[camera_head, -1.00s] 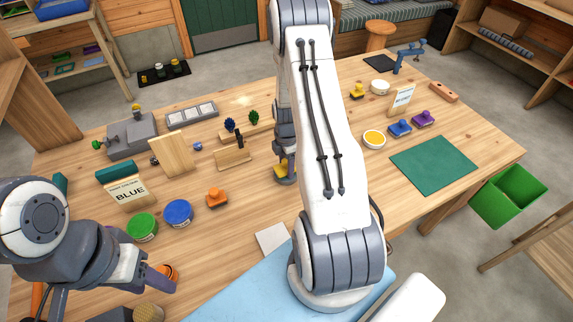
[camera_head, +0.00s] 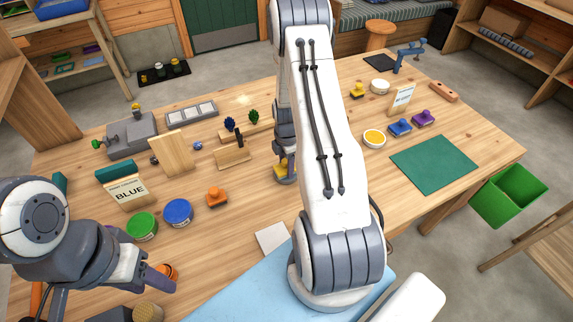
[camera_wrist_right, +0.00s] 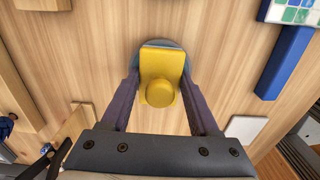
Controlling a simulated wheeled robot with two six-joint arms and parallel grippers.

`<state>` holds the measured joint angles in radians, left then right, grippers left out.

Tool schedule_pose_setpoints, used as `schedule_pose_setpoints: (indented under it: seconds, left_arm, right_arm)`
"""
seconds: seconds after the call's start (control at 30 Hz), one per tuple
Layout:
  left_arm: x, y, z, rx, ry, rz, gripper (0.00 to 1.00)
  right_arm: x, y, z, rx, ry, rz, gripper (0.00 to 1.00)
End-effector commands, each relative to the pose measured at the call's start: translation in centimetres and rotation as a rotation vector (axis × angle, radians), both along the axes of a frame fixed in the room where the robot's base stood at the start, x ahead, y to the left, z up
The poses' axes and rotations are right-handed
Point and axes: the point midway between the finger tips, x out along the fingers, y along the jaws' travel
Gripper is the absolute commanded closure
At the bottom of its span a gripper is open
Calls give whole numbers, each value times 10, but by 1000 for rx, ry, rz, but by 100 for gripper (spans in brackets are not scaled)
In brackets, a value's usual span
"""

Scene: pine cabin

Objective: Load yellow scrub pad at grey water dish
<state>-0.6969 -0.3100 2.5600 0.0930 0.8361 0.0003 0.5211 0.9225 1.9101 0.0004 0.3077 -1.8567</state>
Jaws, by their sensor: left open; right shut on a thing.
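The yellow scrub pad (camera_wrist_right: 158,64), with a round yellow knob, is between the two fingers of my right gripper (camera_wrist_right: 160,90), which is shut on it. In the right wrist view, a grey-blue round rim of the water dish (camera_wrist_right: 163,43) shows behind the pad. The pad covers most of the dish; whether they touch I cannot tell. In the head view, a bit of yellow pad (camera_head: 280,167) shows beside my right arm, over the grey dish (camera_head: 287,181). My left gripper (camera_head: 164,279) is open at the lower left, near an orange round thing.
A white card (camera_head: 272,238) lies in front. Wooden blocks stand behind. Blue and purple stamps (camera_head: 400,127) and a green mat (camera_head: 434,164) are right.

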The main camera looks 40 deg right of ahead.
Motion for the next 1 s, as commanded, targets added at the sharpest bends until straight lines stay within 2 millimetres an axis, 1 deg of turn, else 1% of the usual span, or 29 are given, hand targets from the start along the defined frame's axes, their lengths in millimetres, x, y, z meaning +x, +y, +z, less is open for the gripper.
schedule_pose_setpoints:
  seconds: [0.23, 0.37, 1.0]
  left_arm:
    - [0, 0, 0, 0, 0, 0, 50]
    - [0, 0, 4, 0, 0, 0, 50]
    - [0, 0, 44, 0, 0, 0, 50]
  right_arm:
    - [-1, 1, -2, 1, 2, 0, 83]
    - [-1, 1, 4, 1, 2, 0, 83]
    - [0, 0, 56, 0, 1, 0, 83]
